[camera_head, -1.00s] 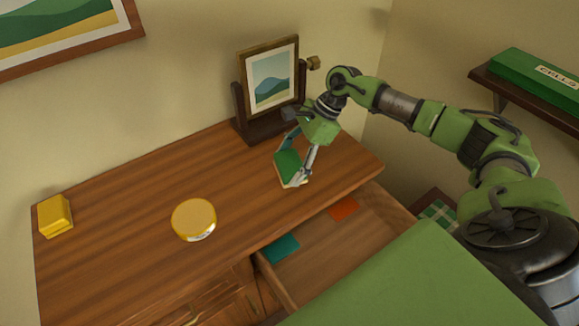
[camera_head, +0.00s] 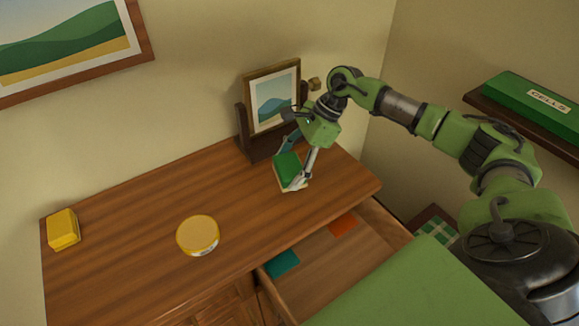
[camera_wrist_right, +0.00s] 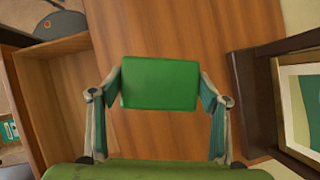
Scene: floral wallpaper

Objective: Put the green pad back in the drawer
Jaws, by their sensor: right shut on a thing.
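The green pad (camera_head: 288,166) is a small block with a pale lower edge, over the right part of the wooden desk, in front of the picture frame. My right gripper (camera_head: 290,178) is shut on it, with one finger on each side. In the right wrist view the green pad (camera_wrist_right: 160,84) sits between the two fingertips of the right gripper (camera_wrist_right: 161,90). Whether the pad touches the desk is hard to tell. The drawer (camera_head: 335,262) is pulled open below the desk's front edge; its wooden wall also shows in the right wrist view (camera_wrist_right: 62,46). My left gripper is out of view.
The drawer holds a teal piece (camera_head: 283,264) and an orange piece (camera_head: 343,225), with bare floor between. A framed picture on a dark stand (camera_head: 273,97) is close behind the gripper. A round yellow tin (camera_head: 198,234) and a yellow block (camera_head: 63,230) stand left on the desk.

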